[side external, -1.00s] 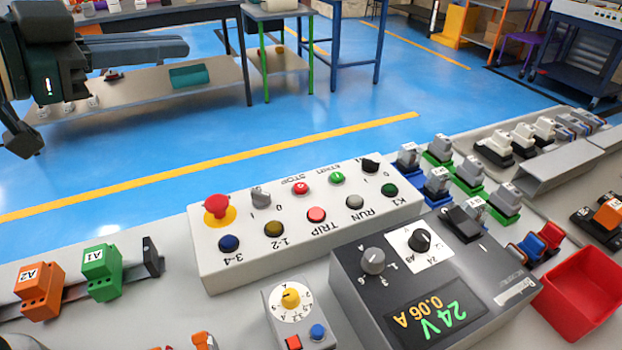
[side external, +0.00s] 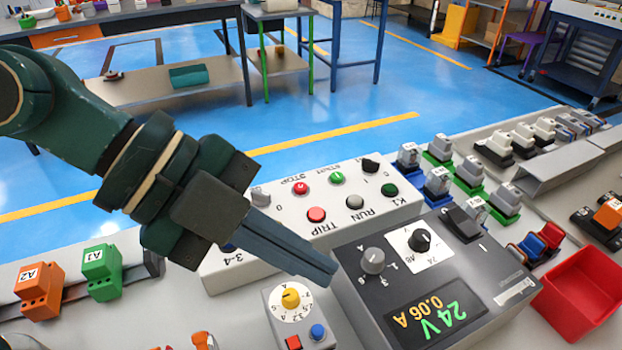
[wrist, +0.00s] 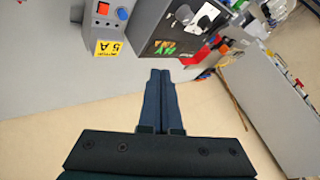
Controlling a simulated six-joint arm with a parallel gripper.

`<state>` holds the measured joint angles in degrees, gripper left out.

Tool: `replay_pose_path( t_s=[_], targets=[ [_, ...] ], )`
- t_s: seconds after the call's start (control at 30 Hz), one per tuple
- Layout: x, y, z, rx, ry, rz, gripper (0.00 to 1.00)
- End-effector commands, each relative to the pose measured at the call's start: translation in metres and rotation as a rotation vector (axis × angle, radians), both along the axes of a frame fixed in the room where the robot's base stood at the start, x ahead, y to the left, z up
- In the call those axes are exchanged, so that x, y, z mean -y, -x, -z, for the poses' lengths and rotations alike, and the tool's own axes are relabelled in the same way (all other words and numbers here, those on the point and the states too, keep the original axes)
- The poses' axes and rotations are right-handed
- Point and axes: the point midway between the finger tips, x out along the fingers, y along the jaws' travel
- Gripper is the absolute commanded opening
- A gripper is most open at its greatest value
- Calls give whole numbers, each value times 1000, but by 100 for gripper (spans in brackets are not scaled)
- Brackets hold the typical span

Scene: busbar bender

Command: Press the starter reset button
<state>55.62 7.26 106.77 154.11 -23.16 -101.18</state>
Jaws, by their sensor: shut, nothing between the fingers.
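Any reset lettering is too small to read. In the wrist view the red button (wrist: 103,8) and blue button (wrist: 121,13) show at the top, above a yellow "5 A" label (wrist: 108,47). My gripper (side external: 332,272) is shut and empty. Its fingertips appear above the gap between the starter box and the dark power supply, apart from both buttons. In the wrist view the fingertips (wrist: 161,74) point below and right of the box.
The power supply (side external: 345,275) stands right of the starter box. The white control panel (side external: 330,235) lies behind, partly hidden by my arm. Orange (side external: 40,300) and green (side external: 100,285) terminal blocks stand at left. A red bin (side external: 580,290) is at right.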

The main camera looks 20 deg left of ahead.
Motion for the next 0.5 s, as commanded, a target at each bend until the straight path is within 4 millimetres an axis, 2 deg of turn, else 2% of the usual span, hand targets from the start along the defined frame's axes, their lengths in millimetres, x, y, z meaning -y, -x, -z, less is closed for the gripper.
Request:
replay_pose_path(
  t_s=[0.27,0.5],
  targets=[
    [0,-1,1,1,1,-2,0],
    [0,0,21,-6,1,-1,0]
  ],
)
